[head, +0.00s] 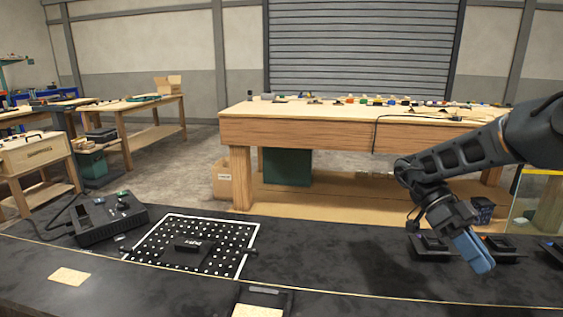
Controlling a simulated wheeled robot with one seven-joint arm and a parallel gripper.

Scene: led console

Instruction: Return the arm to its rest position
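My arm reaches in from the right edge of the head view. My gripper (474,252) points down and slightly right, with blue fingers, above the right part of the dark table (340,270). The fingers look close together, but their gap cannot be made out. No held object shows. Black devices (432,247) sit right beside and behind the gripper, partly hidden by it. A white-framed dotted board (245,232) with a small black box (187,245) on it lies left of centre, well apart from the gripper.
A black console (105,220) with cables stands at the left. A cream card (69,276) lies at the front left. Another black device (263,300) is at the front edge. The table between the board and my gripper is clear. A wooden workbench (320,130) stands behind.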

